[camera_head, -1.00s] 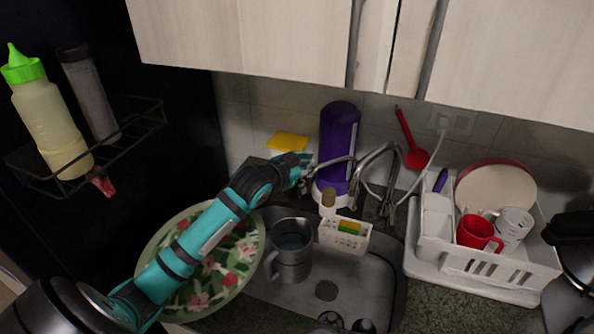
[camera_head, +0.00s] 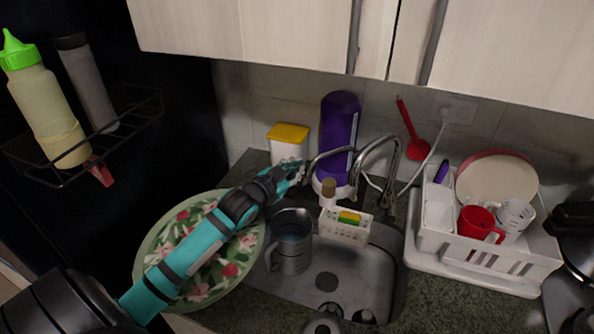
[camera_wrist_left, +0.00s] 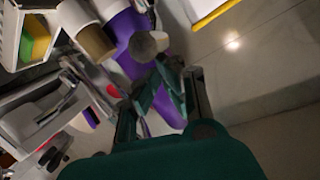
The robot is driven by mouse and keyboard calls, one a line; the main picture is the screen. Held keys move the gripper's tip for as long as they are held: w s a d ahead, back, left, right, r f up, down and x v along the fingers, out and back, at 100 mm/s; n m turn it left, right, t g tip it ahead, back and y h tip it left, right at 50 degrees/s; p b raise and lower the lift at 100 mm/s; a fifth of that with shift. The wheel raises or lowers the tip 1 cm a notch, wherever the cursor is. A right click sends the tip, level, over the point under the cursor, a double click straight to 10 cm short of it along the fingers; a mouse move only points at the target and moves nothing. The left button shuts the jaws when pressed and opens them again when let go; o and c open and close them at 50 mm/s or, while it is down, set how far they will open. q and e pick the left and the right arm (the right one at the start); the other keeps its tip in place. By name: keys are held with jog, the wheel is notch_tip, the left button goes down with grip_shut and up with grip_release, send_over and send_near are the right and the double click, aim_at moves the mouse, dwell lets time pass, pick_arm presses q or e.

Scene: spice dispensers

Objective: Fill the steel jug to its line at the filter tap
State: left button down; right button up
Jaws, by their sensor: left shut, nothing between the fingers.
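The steel jug (camera_head: 290,250) stands upright in the sink, its handle to the left. Its inside looks bluish; I cannot make out the line or a level. The tall purple filter (camera_head: 338,130) stands behind the sink. A thin curved metal spout (camera_head: 325,154) shows beside it, left of the larger chrome tap (camera_head: 378,150). My left gripper (camera_head: 298,170) is shut and empty, above and behind the jug, near the filter's left side. In the left wrist view, the closed fingers (camera_wrist_left: 163,82) are in front of the purple filter (camera_wrist_left: 128,50), near a grey round end. My right gripper is not in view.
A white caddy (camera_head: 343,228) with a sponge sits at the sink's back, right of the jug. A dish rack (camera_head: 485,262) with cups and a plate stands at the right. A yellow-lidded container (camera_head: 288,142) stands behind my gripper. A floral plate (camera_head: 160,250) lies beneath my left arm.

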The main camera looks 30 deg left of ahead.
pick_arm(q)
jog(key=s+f, duration=0.1)
jog(key=s+f+t, duration=0.1)
jog(key=f, duration=0.1)
jog(key=shift+s+d, duration=0.1)
jog(key=shift+d, duration=0.1)
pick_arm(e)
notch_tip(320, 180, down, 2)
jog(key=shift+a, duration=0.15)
pick_arm(q)
jog(key=shift+f+b, duration=0.25)
jog(key=shift+b, duration=0.05)
dwell(6.9)
